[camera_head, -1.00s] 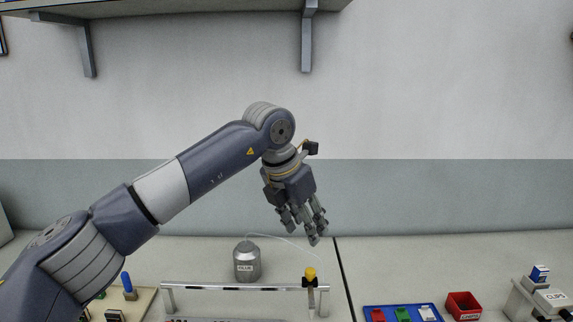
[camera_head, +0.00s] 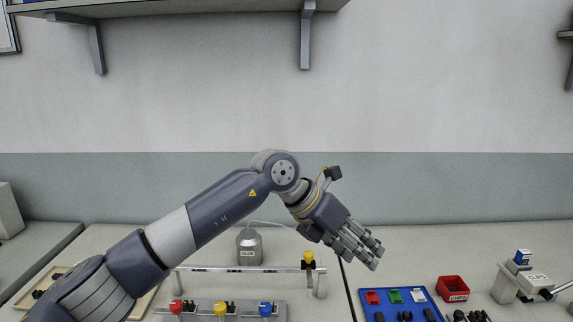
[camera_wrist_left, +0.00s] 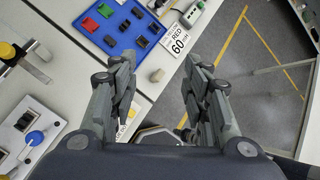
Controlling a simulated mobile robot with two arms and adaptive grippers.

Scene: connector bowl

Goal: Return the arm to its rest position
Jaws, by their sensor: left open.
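My left gripper (camera_head: 366,254) is in the head view, its arm reaching in from the left. It is held above the bench and points down to the right. It is open and empty. In the left wrist view its two fingers (camera_wrist_left: 165,95) stand apart, with the bench edge and floor seen beyond them. My right gripper is in neither view.
Below are a silver canister (camera_head: 249,247), a rail with a yellow-topped tool (camera_head: 308,258), and a grey panel with red, yellow and blue knobs (camera_head: 220,308). A blue tray (camera_head: 373,312) of connectors, a red bin (camera_head: 453,289) and a labelled device (camera_head: 518,279) stand right. A shelf hangs above.

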